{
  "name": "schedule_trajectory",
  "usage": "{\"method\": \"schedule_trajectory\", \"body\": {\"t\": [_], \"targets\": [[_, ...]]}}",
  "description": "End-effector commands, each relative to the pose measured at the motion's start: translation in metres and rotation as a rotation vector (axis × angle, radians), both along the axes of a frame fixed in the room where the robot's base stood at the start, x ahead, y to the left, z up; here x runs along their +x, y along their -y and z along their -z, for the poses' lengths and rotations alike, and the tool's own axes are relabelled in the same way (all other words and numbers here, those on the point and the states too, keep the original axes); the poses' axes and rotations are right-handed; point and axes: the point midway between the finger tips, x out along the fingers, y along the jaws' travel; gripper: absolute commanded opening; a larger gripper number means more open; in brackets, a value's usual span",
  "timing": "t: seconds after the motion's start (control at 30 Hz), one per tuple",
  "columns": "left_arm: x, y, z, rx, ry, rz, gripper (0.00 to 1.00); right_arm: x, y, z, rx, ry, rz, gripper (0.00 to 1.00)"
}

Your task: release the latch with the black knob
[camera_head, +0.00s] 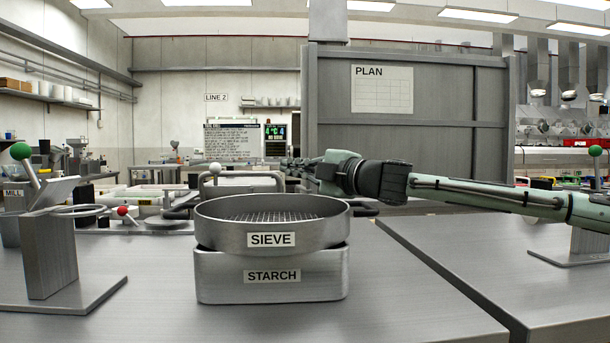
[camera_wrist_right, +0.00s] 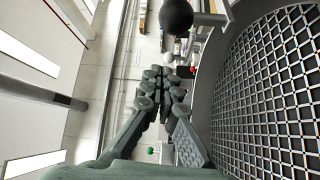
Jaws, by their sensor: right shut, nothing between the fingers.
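A black knob (camera_wrist_right: 176,14) shows large at the top edge of the right wrist view, beyond and above my fingertips and apart from them. A grey metal bar (camera_wrist_right: 208,18) is beside it; how they join is unclear. In the head view I cannot make out this knob; my gripper and arm may cover it. My right gripper (camera_head: 291,166) reaches in from the right, just behind and above the sieve. Its fingers (camera_wrist_right: 162,76) are shut and empty. My left gripper is not in view.
A round sieve (camera_head: 225,237) sits on a starch bin (camera_head: 221,276) at the front. A white knob (camera_head: 214,168) stands behind it, a red knob (camera_head: 122,211) left of it. A green-knobbed lever (camera_head: 21,151) stands front left. The right bench top (camera_head: 450,245) is mostly clear.

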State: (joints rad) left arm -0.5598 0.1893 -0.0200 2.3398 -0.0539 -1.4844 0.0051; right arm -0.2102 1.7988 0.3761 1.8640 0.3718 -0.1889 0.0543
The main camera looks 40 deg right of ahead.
Motion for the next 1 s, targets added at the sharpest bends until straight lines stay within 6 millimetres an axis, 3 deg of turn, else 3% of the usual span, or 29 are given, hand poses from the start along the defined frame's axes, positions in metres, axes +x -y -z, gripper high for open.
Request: {"method": "schedule_trajectory", "body": {"t": [0.17, 0.53, 1.0], "targets": [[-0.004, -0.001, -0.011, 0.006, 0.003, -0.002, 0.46, 0.009, 0.000, -0.001, 0.005, -0.001, -0.002, 0.00], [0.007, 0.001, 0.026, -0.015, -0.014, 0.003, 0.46, 0.003, 0.033, 0.004, 0.004, 0.002, -0.003, 0.00], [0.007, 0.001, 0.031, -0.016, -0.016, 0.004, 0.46, 0.002, 0.036, 0.007, 0.003, 0.000, -0.007, 0.00]]}}
